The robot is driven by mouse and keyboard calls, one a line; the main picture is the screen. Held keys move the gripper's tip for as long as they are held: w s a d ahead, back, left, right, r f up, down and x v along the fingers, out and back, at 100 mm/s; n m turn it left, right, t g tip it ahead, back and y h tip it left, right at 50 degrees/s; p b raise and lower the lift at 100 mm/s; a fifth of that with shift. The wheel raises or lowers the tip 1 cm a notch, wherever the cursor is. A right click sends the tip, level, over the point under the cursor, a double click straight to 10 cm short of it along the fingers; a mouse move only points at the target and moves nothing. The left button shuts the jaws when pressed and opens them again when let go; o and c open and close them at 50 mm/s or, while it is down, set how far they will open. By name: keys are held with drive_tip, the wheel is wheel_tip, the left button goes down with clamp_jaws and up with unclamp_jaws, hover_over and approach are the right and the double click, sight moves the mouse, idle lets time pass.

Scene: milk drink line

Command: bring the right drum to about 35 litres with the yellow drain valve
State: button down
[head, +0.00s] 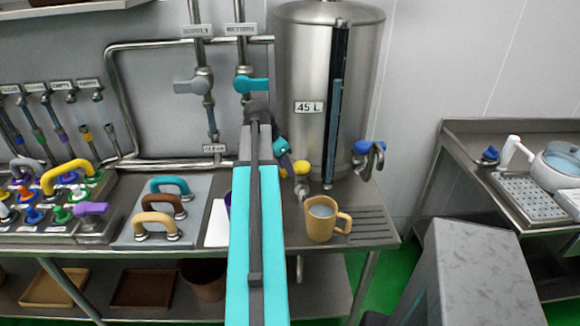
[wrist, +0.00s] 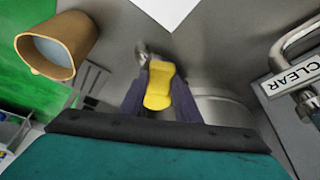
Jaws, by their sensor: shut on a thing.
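The steel drum (head: 300,75) with a "45 L" label (head: 309,107) stands at the back of the bench. A dark vertical gauge (head: 338,60) runs down its front; a bluish column (head: 334,120) fills its lower part, with its top above the label. The yellow drain valve (head: 301,167) is low on the drum's front. My gripper (head: 290,163) reaches it from the left. In the wrist view, the yellow valve handle (wrist: 159,86) sits between the two fingers of my gripper (wrist: 160,100), which is shut on it. The handle's far end is partly hidden.
A tan mug (head: 320,220) with greyish liquid stands right of my arm, close by in the wrist view (wrist: 70,35). A blue-handled tap (head: 370,150) is right of the valve. Supply (head: 194,86) and return (head: 252,85) valves are upper left. Handles crowd the left bench.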

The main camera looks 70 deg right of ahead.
drive_tip(key=shift+r, duration=0.1)
idle(0.3)
drive_tip(key=c, duration=1.3)
unclamp_jaws()
drive_tip(key=shift+c, duration=0.2)
drive_tip(key=b+v, duration=0.3)
drive_tip(key=v, duration=1)
drive_tip(key=shift+a+r, duration=0.15)
drive_tip(key=shift+r, duration=0.1)
drive_tip(key=shift+w, duration=0.1)
